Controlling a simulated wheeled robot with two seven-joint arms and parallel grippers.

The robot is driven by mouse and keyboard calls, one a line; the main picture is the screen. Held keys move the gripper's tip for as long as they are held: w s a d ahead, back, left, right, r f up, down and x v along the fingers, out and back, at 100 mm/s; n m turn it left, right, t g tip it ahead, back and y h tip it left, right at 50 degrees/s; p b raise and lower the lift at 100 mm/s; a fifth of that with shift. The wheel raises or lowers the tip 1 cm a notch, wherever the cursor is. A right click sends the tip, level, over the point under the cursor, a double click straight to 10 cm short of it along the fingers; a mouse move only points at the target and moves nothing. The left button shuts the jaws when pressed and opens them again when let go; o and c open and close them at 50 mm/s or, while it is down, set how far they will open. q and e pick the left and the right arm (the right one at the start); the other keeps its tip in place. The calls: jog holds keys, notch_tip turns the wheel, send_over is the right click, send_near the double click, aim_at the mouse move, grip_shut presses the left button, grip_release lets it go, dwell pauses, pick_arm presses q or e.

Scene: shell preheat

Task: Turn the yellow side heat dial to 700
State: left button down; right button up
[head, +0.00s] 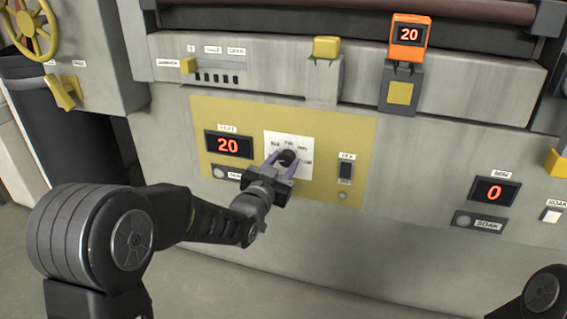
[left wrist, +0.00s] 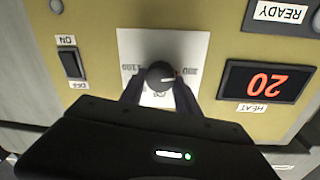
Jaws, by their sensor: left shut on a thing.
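The heat dial is a round black knob (head: 288,157) on a white scale plate (head: 302,142) in the yellow panel (head: 225,108). My left gripper (head: 284,166) is shut on the knob, one finger on each side. The left wrist view shows the knob (left wrist: 160,75) too, upside down, with a white pointer mark toward the right of that picture. The gripper hides part of the scale and its numbers are hard to read. The heat display (head: 228,145) left of the dial reads 20. My right gripper is out of view.
An on/off rocker switch (head: 345,171) sits right of the dial. An orange display (head: 408,36) reading 20 stands above right. A soak display (head: 494,191) reads 0 at the right. A yellow handwheel (head: 30,28) is at the upper left.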

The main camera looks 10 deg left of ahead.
pick_arm(q)
jog(key=shift+m, duration=0.5)
jog(key=m, duration=0.3)
jog(key=m+p, duration=0.1)
jog(key=m, duration=0.3)
jog(key=shift+d+m+g, duration=0.1)
jog(key=shift+m+g, duration=0.2)
jog(key=shift+m, duration=0.1)
jog(key=m+y+p, duration=0.1)
jog(key=m+p, duration=0.1)
jog(key=m, duration=0.3)
jog(key=shift+d, duration=0.1)
jog(key=m+p, duration=0.2)
jog(key=m, duration=0.3)
jog(key=shift+y+p, duration=0.3)
jog(key=shift+p, duration=0.1)
jog(key=shift+f, duration=0.1)
jog(key=c, duration=0.9)
grip_release()
